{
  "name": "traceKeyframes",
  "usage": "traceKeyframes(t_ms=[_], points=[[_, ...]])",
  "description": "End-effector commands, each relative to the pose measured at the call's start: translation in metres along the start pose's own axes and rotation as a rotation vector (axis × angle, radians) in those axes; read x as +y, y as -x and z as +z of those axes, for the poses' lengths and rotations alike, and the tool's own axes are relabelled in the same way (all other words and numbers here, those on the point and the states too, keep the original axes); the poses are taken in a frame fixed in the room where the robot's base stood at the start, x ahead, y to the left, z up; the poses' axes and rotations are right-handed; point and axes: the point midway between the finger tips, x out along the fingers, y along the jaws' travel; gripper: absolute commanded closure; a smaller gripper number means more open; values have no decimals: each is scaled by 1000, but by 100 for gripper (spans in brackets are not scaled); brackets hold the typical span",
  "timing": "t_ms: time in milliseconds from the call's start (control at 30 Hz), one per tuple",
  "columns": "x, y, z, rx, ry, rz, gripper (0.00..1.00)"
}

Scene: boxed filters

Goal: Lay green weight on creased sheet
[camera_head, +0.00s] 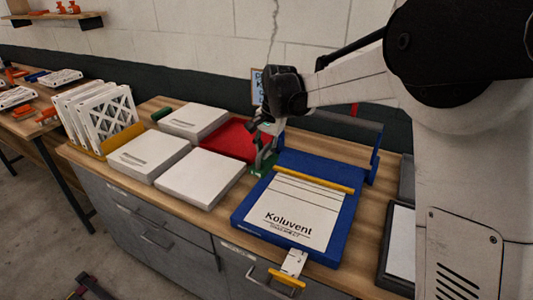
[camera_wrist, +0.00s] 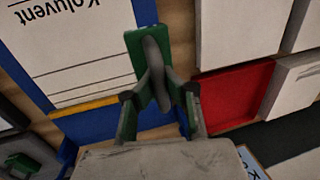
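The white creased sheet (camera_head: 288,212), printed "Koluvent", lies in a blue press-like frame (camera_head: 240,218) with a yellow bar across its far part. Lines cross the sheet below the bar. It also shows in the wrist view (camera_wrist: 80,60). The green weight (camera_head: 262,170) is a small block with a grey grip, between the red tray and the blue frame. My gripper (camera_head: 264,150) is above it. In the wrist view my gripper's fingers (camera_wrist: 160,78) close in on the grip of the green weight (camera_wrist: 142,50). I cannot tell whether the weight touches the table.
A red tray (camera_head: 230,138) and several white boxes (camera_head: 200,178) stand to the left. White filters (camera_head: 105,112) stand in a yellow holder farther left. A dark tray (camera_head: 398,240) is at the right. A yellow-handled tab (camera_head: 288,277) sticks out at the front edge.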

Motion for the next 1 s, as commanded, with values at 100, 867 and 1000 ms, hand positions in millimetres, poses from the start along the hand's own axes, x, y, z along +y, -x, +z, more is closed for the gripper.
traceKeyframes(t_ms=[100, 867, 1000], points=[[22, -7, 7, 0, -2, 0, 100], [86, -54, 27, 0, 0, 0, 100], [88, -67, 27, 0, 0, -1, 100]])
